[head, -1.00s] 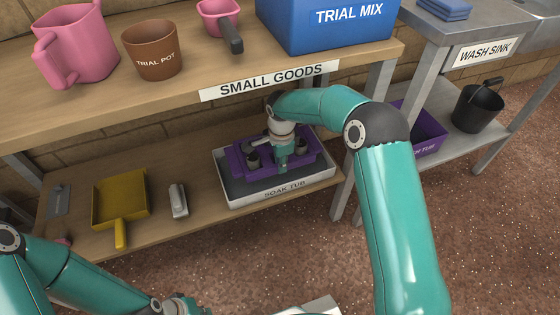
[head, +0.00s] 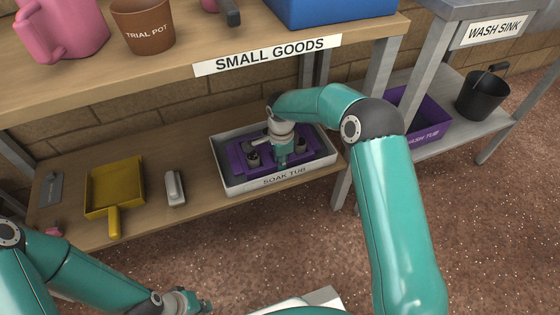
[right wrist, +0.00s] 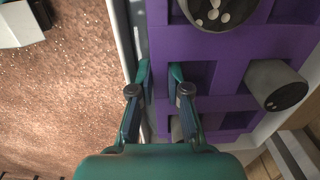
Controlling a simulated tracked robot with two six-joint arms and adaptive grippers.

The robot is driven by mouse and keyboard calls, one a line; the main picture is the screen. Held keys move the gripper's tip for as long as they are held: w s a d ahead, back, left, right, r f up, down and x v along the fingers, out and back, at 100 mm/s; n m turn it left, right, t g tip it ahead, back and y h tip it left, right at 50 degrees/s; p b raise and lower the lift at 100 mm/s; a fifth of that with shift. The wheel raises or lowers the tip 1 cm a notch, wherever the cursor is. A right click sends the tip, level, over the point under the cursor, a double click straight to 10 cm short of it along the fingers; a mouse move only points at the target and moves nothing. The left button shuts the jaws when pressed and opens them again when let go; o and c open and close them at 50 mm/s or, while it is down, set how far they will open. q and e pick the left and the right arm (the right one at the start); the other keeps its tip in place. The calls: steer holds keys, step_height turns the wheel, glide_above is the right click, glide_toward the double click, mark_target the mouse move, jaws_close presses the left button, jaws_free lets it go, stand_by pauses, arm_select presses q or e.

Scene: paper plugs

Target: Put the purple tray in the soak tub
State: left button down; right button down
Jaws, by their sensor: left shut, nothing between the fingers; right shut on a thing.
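The purple tray (head: 238,160) lies inside the walls of the soak tub (head: 235,188), a white tub with a dark inside on the lower shelf. The tray holds several grey plugs, which also show in the right wrist view (right wrist: 275,85). My right gripper (head: 281,163) reaches down at the tray's front. In the right wrist view its fingers (right wrist: 161,85) are shut on the edge of the tray (right wrist: 222,48). Whether the tray rests on the tub floor is hard to tell. My left gripper (head: 203,308) is shut and empty at the bottom edge, away from the tub.
A grey-white object (head: 174,188) and a yellow dustpan (head: 115,185) lie left of the tub. The upper shelf, labelled SMALL GOODS (head: 270,55), overhangs it. A purple wash tub (head: 425,125) and a black bucket (head: 483,95) stand on the right.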

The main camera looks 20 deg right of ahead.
steer(key=shift+f+b, duration=0.4)
steer(key=shift+f, duration=0.1)
steer(key=c, duration=1.1)
jaws_free()
steer(key=shift+o, duration=0.2)
steer(key=shift+s+f, duration=0.1)
steer(key=shift+s, duration=0.05)
